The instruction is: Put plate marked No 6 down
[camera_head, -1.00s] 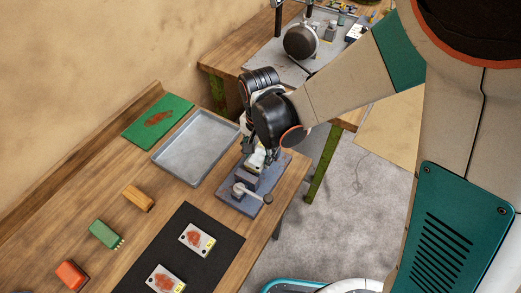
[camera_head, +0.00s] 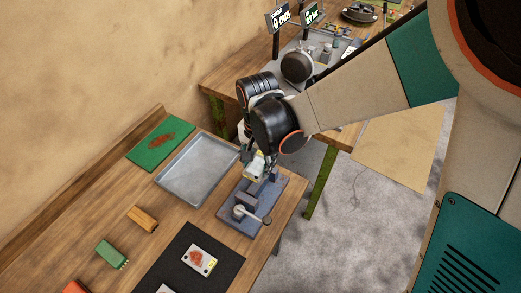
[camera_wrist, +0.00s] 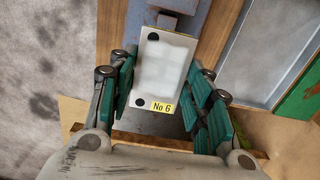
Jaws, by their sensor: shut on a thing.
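The plate marked No 6 (camera_wrist: 164,72) is a pale plate with dark round holes in two corners and a yellow label at its near edge. My gripper (camera_wrist: 164,88) is shut on it, with green fingers along both sides. In the head view the plate (camera_head: 254,163) is partly hidden by my gripper (camera_head: 257,155), just beyond the blue-grey clamp fixture (camera_head: 235,222). The plate looks tilted there. In the wrist view the fixture lies beyond the plate's far edge. I cannot tell whether the plate touches the fixture.
An empty metal tray (camera_head: 183,180) lies left of the fixture, with a green sheet (camera_head: 158,143) beyond it. A second table stands behind.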

